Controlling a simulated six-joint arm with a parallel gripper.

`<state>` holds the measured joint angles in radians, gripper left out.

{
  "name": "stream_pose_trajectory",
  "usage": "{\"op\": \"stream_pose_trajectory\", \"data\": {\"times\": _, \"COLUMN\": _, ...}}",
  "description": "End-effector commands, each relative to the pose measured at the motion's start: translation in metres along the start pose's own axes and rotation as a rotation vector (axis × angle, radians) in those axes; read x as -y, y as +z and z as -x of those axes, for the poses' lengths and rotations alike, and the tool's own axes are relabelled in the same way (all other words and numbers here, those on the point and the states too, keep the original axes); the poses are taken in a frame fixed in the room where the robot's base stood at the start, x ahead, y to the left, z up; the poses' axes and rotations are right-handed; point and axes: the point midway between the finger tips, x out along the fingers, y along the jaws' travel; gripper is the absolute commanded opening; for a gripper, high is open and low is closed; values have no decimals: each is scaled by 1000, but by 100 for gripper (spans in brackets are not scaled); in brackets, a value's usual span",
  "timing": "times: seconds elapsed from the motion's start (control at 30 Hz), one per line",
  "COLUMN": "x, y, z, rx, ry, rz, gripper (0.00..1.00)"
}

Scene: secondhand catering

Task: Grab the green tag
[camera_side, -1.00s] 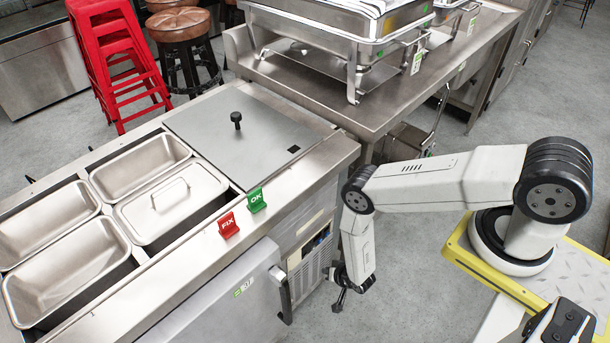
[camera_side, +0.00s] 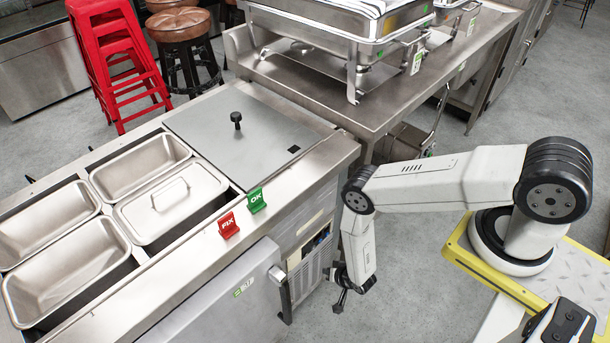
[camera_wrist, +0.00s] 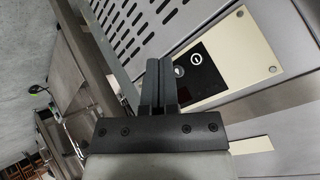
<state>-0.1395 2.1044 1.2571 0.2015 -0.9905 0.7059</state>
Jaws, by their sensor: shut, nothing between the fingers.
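The green tag (camera_side: 257,200), marked OK, stands on the steel front ledge of the prep counter in the side view. A red tag (camera_side: 228,225), marked FIX, stands just left of it. My gripper (camera_side: 339,304) hangs low in front of the counter's side, pointing down, below and to the right of the green tag and well apart from it. In the wrist view my gripper's fingers (camera_wrist: 160,64) are together with nothing between them. The green tag does not show in the wrist view.
The prep counter holds steel pans (camera_side: 66,273) and a flat lid (camera_side: 248,137) with a black knob. A steel table (camera_side: 345,112) with chafing dishes stands behind. In the wrist view a control panel (camera_wrist: 228,62) and vented metal panel (camera_wrist: 150,25) lie beyond the fingers.

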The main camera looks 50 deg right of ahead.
Motion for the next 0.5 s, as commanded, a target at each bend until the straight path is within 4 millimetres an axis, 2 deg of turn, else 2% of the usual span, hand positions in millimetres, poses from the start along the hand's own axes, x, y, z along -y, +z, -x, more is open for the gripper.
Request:
{"op": "stream_pose_trajectory", "data": {"times": 0.03, "x": 0, "y": 0, "z": 0, "rx": 0, "ry": 0, "rz": 0, "gripper": 0}}
{"op": "stream_pose_trajectory", "data": {"times": 0.07, "x": 0, "y": 0, "z": 0, "rx": 0, "ry": 0, "rz": 0, "gripper": 6}}
{"op": "stream_pose_trajectory", "data": {"times": 0.2, "x": 0, "y": 0, "z": 0, "rx": 0, "ry": 0, "rz": 0, "gripper": 51}}
{"op": "stream_pose_trajectory", "data": {"times": 0.5, "x": 0, "y": 0, "z": 0, "rx": 0, "ry": 0, "rz": 0, "gripper": 51}}
